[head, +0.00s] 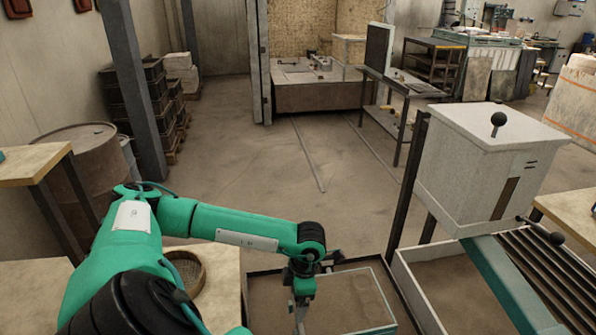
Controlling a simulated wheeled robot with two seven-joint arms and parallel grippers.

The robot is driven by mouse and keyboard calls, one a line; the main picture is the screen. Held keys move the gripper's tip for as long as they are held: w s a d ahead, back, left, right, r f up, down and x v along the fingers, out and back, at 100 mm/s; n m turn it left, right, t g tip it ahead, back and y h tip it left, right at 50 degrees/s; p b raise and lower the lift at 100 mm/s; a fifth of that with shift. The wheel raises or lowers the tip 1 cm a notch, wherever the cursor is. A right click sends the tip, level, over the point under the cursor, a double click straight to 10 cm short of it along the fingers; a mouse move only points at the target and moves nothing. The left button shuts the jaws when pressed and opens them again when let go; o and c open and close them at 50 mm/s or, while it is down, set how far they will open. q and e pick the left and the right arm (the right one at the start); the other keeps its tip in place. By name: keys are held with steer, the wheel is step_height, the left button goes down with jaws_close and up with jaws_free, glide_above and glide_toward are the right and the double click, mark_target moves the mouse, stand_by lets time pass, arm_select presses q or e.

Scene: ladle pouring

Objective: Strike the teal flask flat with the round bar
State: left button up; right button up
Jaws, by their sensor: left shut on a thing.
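The teal flask (388,290) is a rectangular frame filled with brown sand, at the bottom centre of the head view. Its near part is cut off by the picture's lower edge. My left gripper (301,298) points down at the flask's left side, over or beside its left edge; I cannot tell its height above the sand. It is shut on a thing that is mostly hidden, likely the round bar. The bar's length and tilt cannot be made out. My right gripper is out of view.
A round sieve (188,272) lies on the wooden bench at lower left. A white box furnace (480,150) with black knobs stands to the right, above a teal chute (503,285) and a dark grate (545,275). A rusty drum (95,170) stands at left.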

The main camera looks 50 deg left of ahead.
arm_select(q)
steer(key=shift+w+r+p, duration=0.1)
steer(key=shift+r+p, duration=1.3)
steer(key=shift+r, duration=2)
steer(key=shift+f, duration=0.1)
step_height(320, 180, down, 5)
steer(key=b, duration=0.5)
steer(key=shift+b, duration=0.55)
steer(key=shift+f+b, duration=0.85)
steer(key=shift+b, duration=0.25)
